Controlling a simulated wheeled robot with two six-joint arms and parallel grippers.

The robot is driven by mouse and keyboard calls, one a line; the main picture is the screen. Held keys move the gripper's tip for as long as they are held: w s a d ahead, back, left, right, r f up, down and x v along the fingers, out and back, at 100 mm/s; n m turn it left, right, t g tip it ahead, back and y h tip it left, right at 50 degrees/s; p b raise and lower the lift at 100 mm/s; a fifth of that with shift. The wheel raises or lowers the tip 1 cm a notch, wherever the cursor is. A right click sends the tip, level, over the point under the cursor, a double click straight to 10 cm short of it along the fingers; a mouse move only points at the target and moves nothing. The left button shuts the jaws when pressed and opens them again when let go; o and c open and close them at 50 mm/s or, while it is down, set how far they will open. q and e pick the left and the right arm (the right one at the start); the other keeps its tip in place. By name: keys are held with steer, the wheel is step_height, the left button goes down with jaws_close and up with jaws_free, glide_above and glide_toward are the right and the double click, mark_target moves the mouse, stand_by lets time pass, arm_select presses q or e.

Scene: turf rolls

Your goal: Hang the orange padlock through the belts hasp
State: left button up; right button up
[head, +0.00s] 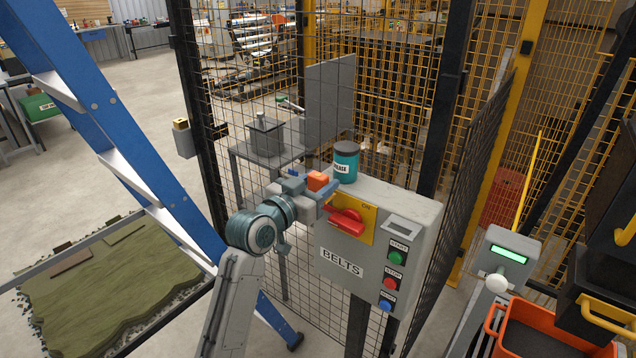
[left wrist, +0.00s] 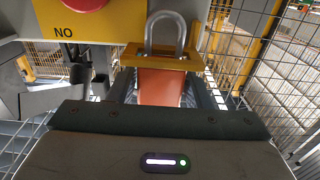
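The orange padlock (head: 318,181) is at the end of my left gripper (head: 314,189), beside the grey BELTS box (head: 340,268). In the left wrist view the orange padlock body (left wrist: 163,88) sits between the fingers of my left gripper (left wrist: 163,97), which look closed on it. Its grey shackle (left wrist: 165,20) points to the top of that view. An ochre flat piece (left wrist: 134,56) crosses at the shackle's base; I cannot tell whether it is the hasp or whether the shackle passes through it. My right gripper is not in view.
A red switch handle (head: 346,222) on a yellow plate (head: 368,228) is close to my left gripper. A teal can (head: 346,163) stands on the box top. Mesh fencing (head: 280,80) rises behind. A blue ladder (head: 125,140) stands at the left, beside my left arm.

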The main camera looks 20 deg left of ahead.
arm_select(q)
steer(key=shift+o, duration=1.4)
steer(key=shift+s, duration=0.1)
steer(key=b+v, duration=0.3)
steer(key=v, duration=0.7)
steer(key=shift+s+b, duration=0.3)
steer(key=shift+a, duration=0.15)
